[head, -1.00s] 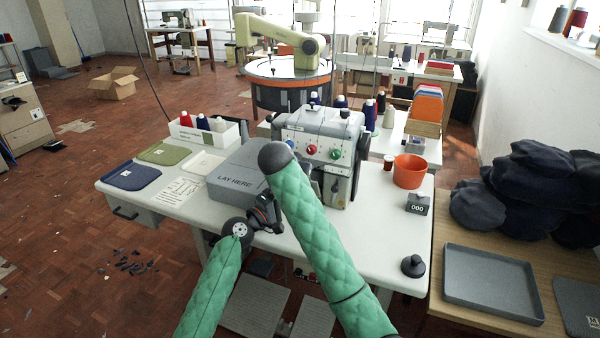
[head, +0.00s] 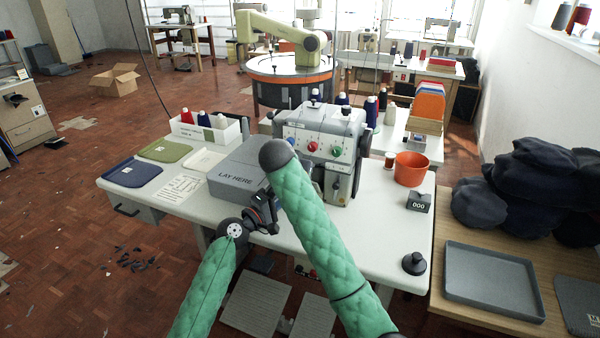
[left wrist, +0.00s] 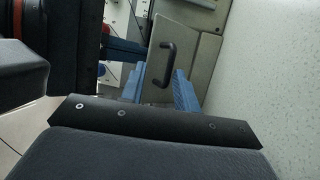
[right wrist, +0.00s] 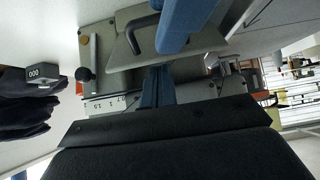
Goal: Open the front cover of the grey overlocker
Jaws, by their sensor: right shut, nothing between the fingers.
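The grey overlocker (head: 325,135) stands on the white table, with coloured dials on its face. Its front cover (left wrist: 185,40) bears a black bar handle (left wrist: 160,65) in the left wrist view. The handle also shows in the right wrist view (right wrist: 143,36). My left gripper (left wrist: 160,85) is open, its blue fingers apart, with the handle appearing between them; I see no clear contact. My right gripper (right wrist: 155,80) is shut and empty, close to the machine beside the cover. In the head view my right arm hides its gripper.
A grey box marked LAY HERE (head: 238,165) stands left of the overlocker. An orange bin (head: 411,169), a small block marked 000 (head: 419,202) and a black knob (head: 414,263) are on the right.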

